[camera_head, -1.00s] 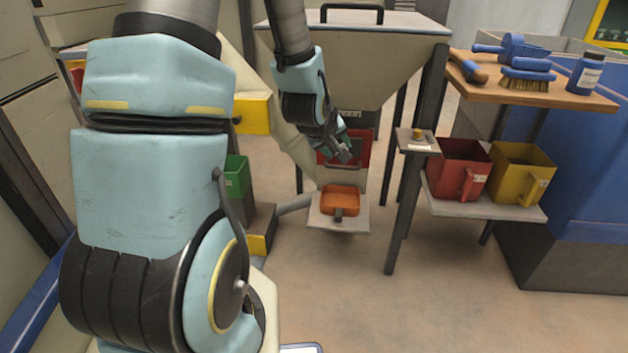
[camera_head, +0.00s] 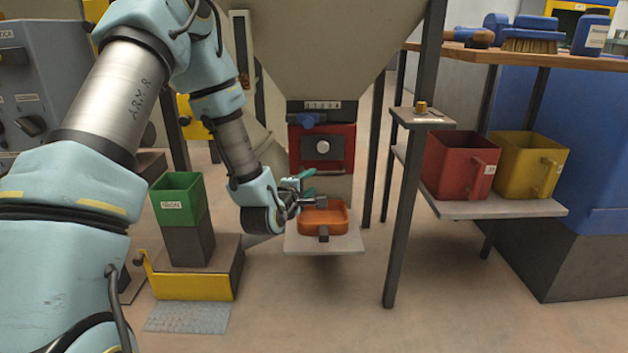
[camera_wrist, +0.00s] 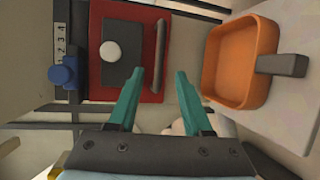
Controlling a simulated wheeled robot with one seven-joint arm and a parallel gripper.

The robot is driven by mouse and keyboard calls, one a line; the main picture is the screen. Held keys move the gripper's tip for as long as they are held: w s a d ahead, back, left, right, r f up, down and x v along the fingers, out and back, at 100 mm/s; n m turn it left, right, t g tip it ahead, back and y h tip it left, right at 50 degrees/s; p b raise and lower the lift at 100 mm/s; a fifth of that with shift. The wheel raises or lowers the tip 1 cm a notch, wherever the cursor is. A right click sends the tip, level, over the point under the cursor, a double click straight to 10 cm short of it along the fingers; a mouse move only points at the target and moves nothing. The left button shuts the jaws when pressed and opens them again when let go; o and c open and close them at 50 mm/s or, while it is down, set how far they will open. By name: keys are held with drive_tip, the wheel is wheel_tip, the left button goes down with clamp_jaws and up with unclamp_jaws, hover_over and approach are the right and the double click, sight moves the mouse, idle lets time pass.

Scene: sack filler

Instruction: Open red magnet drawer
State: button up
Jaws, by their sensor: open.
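The red magnet drawer (camera_head: 335,139) is set in the spout below the hopper. Its front has a dark plate with a round pale knob (camera_head: 323,147), and a bar-like handle shows along one edge in the wrist view (camera_wrist: 158,55). The drawer front also shows in the wrist view (camera_wrist: 97,78) and looks shut. My gripper (camera_head: 310,183) is below and left of the drawer front, just above the orange tray. In the wrist view my gripper (camera_wrist: 158,78) has its teal fingers apart and empty, with the handle just beyond the gap between them.
An orange tray (camera_head: 312,228) with a dark handle sits on a pale shelf (camera_head: 290,243) under the spout. A blue knob (camera_head: 306,121) is above the drawer. A dark post (camera_head: 408,200) stands right, near red (camera_head: 455,170) and yellow (camera_head: 518,172) bins. A green bin (camera_head: 180,205) is left.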

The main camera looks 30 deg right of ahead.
sight(322, 175)
drive_tip(key=b+x, duration=0.2)
drive_tip(key=x, duration=0.7)
drive_tip(key=shift+w+d+b, duration=0.2)
drive_tip(key=shift+d+b, duration=0.1)
drive_tip(key=shift+b, duration=0.05)
drive_tip(key=shift+c, duration=0.4)
clamp_jaws()
drive_tip(key=shift+f, duration=0.1)
idle(0.4)
